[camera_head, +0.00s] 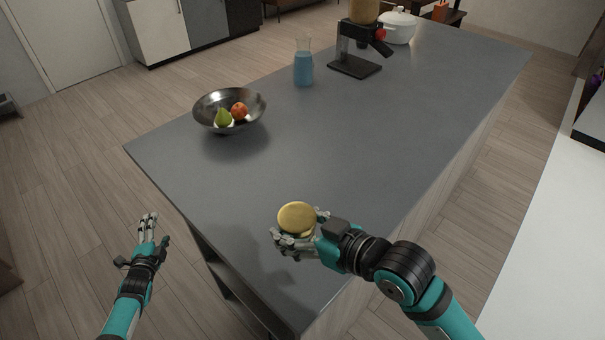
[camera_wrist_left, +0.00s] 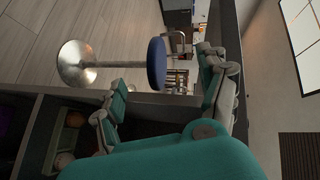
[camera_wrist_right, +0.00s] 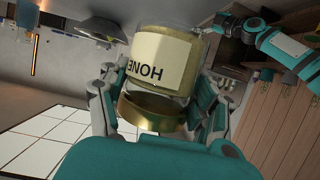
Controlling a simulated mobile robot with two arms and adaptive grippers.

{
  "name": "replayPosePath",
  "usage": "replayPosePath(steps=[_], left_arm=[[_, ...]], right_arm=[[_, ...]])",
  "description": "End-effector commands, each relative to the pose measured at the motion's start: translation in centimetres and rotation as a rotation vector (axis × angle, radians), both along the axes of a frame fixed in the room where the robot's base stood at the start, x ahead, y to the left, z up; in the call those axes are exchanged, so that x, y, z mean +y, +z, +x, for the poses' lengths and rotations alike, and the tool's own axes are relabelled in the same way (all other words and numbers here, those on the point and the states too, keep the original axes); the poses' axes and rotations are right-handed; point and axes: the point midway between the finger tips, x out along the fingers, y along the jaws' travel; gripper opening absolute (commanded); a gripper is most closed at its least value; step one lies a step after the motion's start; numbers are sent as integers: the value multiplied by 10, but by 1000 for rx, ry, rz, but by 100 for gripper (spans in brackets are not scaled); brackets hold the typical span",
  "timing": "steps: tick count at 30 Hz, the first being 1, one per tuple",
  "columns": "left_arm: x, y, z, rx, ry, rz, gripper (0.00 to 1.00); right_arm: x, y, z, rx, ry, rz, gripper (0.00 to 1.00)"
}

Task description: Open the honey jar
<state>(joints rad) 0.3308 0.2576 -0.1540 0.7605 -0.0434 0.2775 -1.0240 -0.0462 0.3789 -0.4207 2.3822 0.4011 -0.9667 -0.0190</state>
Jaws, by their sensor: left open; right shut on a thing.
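The honey jar, with a cream label reading HONE upside down, fills the middle of the right wrist view (camera_wrist_right: 162,62). Its gold lid (camera_head: 296,217) faces up in the head view and also shows as a gold band in the right wrist view (camera_wrist_right: 146,116). Whether the lid is tight or loose I cannot tell. My right gripper (camera_head: 296,240) is shut on the jar, fingers on both sides, over the near part of the counter; the gap beneath is unclear. My left gripper (camera_head: 148,228) is open and empty, left of the counter, apart from the jar.
The grey counter (camera_head: 320,150) is clear in the middle. A metal bowl (camera_head: 203,112) with a pear and a red fruit stands at the left. A flask of blue liquid (camera_head: 303,69), a coffee machine (camera_head: 355,66) and a white pot (camera_head: 400,27) stand farther back.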

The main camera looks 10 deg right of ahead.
Motion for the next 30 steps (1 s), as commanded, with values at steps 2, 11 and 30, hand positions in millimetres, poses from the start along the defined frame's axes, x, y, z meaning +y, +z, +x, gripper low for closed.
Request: replayPosePath(steps=[2,11,30], left_arm=[[5,37,23,-81,-18,68,76],[12,174,83,-372,-66,349,76],[-201,399,72,-1164,-397,1059,76]], right_arm=[[0,1,0,-2,0,2,0],[0,1,0,-3,0,1,0],[0,1,0,-3,0,1,0]])
